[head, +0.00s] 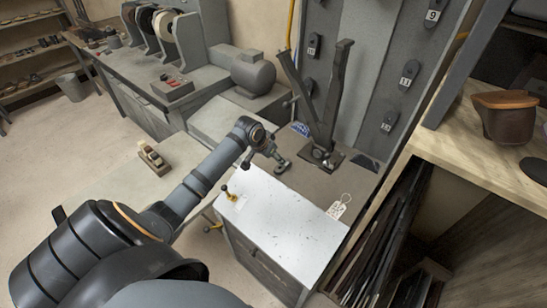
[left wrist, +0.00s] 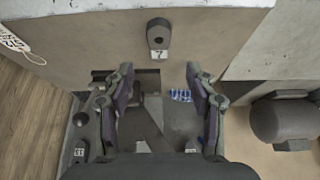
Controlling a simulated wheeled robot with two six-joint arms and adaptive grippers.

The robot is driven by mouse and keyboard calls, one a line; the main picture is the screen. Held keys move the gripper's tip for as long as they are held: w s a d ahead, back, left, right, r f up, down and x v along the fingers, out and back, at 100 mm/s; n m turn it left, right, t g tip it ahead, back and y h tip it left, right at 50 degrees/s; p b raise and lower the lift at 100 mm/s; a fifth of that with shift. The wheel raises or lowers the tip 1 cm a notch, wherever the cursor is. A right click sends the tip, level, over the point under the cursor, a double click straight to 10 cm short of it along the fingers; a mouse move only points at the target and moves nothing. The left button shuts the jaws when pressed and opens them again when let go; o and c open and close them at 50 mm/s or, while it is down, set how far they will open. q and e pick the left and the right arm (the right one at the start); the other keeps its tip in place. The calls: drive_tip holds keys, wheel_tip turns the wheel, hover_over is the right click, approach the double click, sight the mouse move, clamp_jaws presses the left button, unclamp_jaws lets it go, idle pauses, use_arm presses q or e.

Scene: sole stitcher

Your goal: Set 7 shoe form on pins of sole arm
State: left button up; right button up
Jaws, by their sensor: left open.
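The 7 shoe form is a small dark grey, rounded piece with a hole and a "7" label (left wrist: 158,36). In the left wrist view it lies on the bench beside the white cabinet top, apart from my fingers. My right gripper is out of view.
A white cabinet top (head: 275,215) with a paper tag (head: 340,206) lies in front. Numbered forms, such as 11 (head: 409,70), hang on the grey panel behind. A blue-and-white item (head: 300,129) lies by the sole arm. A grey motor (head: 253,73) stands left; a wooden shelf (head: 480,165) stands right.

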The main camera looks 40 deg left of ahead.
use_arm(q)
drive_tip(key=shift+s+b+x, duration=0.2)
drive_tip(key=shift+b+x, duration=2.6)
drive_tip(key=shift+b, duration=0.95)
drive_tip(key=shift+b+x, duration=0.45)
drive_tip(key=shift+x, duration=1.35)
drive_tip(key=shift+w, duration=0.1)
clamp_jaws()
drive_tip(key=shift+r, duration=0.1)
